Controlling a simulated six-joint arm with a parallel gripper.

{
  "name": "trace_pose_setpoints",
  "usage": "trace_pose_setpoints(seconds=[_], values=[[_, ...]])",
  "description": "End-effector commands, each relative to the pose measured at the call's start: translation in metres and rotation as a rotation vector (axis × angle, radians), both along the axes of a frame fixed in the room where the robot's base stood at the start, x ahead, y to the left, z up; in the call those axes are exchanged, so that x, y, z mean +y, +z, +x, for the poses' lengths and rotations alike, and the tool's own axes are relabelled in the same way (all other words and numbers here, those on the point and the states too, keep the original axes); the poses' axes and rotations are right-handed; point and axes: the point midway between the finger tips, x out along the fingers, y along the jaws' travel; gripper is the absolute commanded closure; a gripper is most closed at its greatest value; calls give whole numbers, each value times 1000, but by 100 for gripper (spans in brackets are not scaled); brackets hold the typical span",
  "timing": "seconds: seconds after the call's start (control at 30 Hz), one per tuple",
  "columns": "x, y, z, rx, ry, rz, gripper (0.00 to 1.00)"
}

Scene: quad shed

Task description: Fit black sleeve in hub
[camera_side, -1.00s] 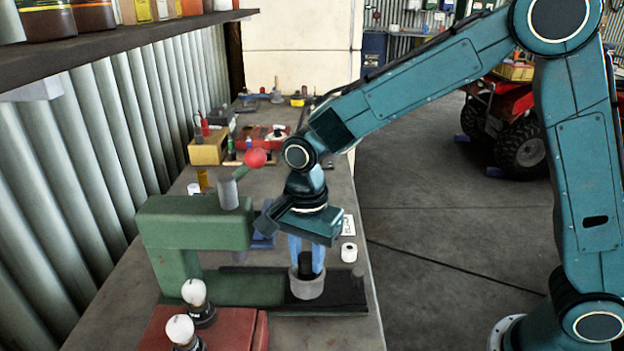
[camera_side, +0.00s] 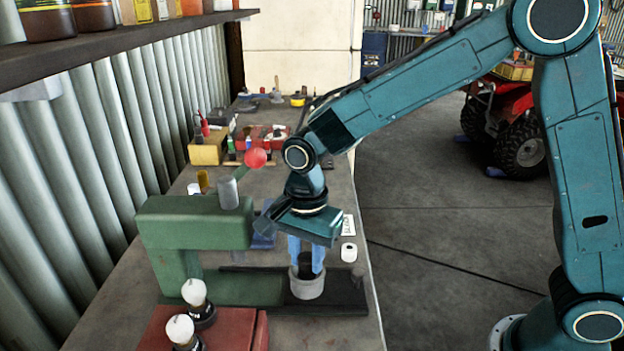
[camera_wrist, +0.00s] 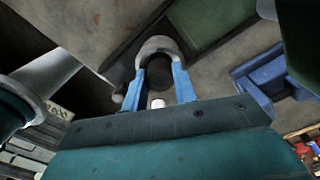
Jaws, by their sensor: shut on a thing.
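The hub (camera_side: 307,287) is a grey, round, open-topped cup standing on the dark base plate of the green press. It shows as a grey ring in the wrist view (camera_wrist: 160,45). My gripper (camera_side: 306,268) points down over the hub, its blue fingers shut on the black sleeve (camera_side: 305,264). The sleeve is upright between the fingers, its lower end at or inside the hub's mouth. In the wrist view the sleeve (camera_wrist: 158,76) is a dark round shape between the two fingers. How deep it sits is hidden by the hub's wall.
The green arbor press (camera_side: 195,225) with its red-knobbed lever (camera_side: 255,158) stands left of my gripper. A red box (camera_side: 205,330) with white-topped items is in front. A white roll (camera_side: 349,252) lies to the right. Bench clutter is farther back.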

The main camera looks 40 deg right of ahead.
Motion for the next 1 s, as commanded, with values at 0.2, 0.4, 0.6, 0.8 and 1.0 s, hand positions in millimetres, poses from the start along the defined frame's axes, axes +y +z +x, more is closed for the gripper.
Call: trace_pose_setpoints(seconds=[0.2,0.4,0.6,0.8,1.0], values=[[0,-1,0,0,0,0,94],[0,-4,0,0,0,0,94],[0,-7,0,-1,0,0,94],[0,-10,0,2,0,-1,94],[-1,-11,-1,4,-1,-2,94]])
